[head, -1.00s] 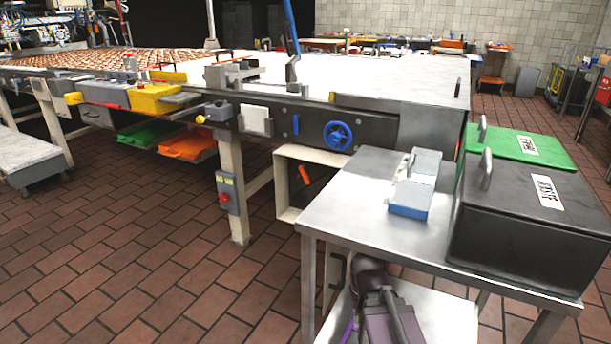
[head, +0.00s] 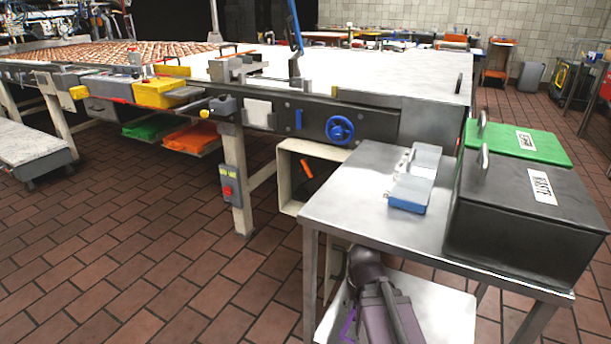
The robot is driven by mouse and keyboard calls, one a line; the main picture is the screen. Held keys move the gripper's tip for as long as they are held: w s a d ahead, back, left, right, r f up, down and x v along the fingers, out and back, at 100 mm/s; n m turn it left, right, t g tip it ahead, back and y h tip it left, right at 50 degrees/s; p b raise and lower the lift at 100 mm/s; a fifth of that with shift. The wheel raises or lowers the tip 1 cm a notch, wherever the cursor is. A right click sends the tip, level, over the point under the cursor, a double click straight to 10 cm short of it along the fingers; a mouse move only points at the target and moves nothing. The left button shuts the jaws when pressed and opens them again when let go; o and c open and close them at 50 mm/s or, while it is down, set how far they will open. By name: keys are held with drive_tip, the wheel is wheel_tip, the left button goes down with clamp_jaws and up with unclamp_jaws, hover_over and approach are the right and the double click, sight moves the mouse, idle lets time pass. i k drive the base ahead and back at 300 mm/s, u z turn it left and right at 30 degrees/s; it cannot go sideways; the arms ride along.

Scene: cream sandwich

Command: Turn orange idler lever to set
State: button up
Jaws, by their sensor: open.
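The orange lever (head: 307,169) is a short, tilted orange bar in the head view. It sits inside the open cream box frame (head: 284,178) under the end of the long table, below a blue handwheel (head: 340,129). Its upper end leans left and its lower end points right, though the dark interior hides how it is mounted. No set mark can be made out beside it.
A steel cart (head: 345,195) stands close to the right of the box, with black and green bins (head: 522,215) on top. A grey switch box (head: 230,187) hangs on the table leg. Tiled floor is clear at left front.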

sight(303, 162)
drive_tip(key=u, duration=0.2)
drive_tip(key=k, duration=0.45)
drive_tip(key=u, duration=1)
drive_tip(key=k, duration=0.95)
drive_tip(key=u, duration=0.7)
drive_tip(key=i, duration=1.55)
drive_tip(key=z, duration=0.85)
drive_tip(key=i, duration=0.55)
drive_tip(key=z, duration=0.75)
drive_tip(key=i, duration=0.45)
drive_tip(key=z, duration=0.15)
